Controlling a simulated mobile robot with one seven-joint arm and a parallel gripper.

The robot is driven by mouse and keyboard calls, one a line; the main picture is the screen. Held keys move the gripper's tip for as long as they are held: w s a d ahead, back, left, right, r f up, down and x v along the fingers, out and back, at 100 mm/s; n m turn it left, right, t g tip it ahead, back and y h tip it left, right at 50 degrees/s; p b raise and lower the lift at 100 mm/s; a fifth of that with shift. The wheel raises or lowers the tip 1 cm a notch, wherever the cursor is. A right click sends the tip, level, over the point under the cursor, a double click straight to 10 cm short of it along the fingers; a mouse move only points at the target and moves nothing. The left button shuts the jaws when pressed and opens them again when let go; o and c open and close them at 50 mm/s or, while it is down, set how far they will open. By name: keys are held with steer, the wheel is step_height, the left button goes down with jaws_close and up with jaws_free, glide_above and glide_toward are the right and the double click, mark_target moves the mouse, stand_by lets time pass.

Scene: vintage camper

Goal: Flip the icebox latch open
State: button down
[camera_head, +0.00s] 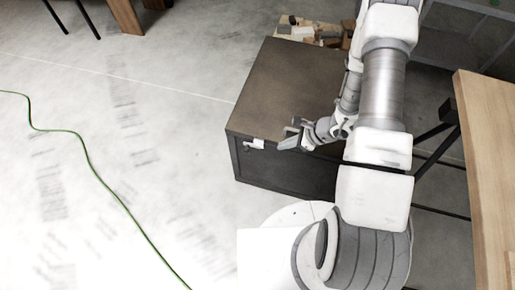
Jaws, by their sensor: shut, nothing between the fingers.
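The icebox (285,85) is a dark brown-grey chest standing on the floor in the head view, with its top closed. A small white latch (254,144) sits on its front face, near the upper edge toward the left corner. My gripper (286,140) is shut and empty. In the picture it is just right of the latch, in front of the chest's upper front edge, with a small gap between them. I cannot tell its exact depth from the chest. My arm and gripper hide the right part of the chest.
A wooden table (485,150) stands at the right, with dark legs beside my arm. Wooden blocks (312,30) lie behind the chest. A green cable (85,155) runs across the floor at the left. The floor (170,120) left of the chest is otherwise clear.

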steer(key=shift+d+f, duration=0.1)
steer(key=shift+f, duration=0.25)
steer(key=shift+s, duration=0.1)
steer(key=a+b+x, duration=0.1)
steer(key=x, duration=0.5)
steer(key=r+b+x, duration=0.1)
steer(key=b+x, duration=0.1)
steer(key=x, duration=0.5)
steer(key=shift+w+a+r, duration=0.2)
steer(key=shift+w+a, duration=0.2)
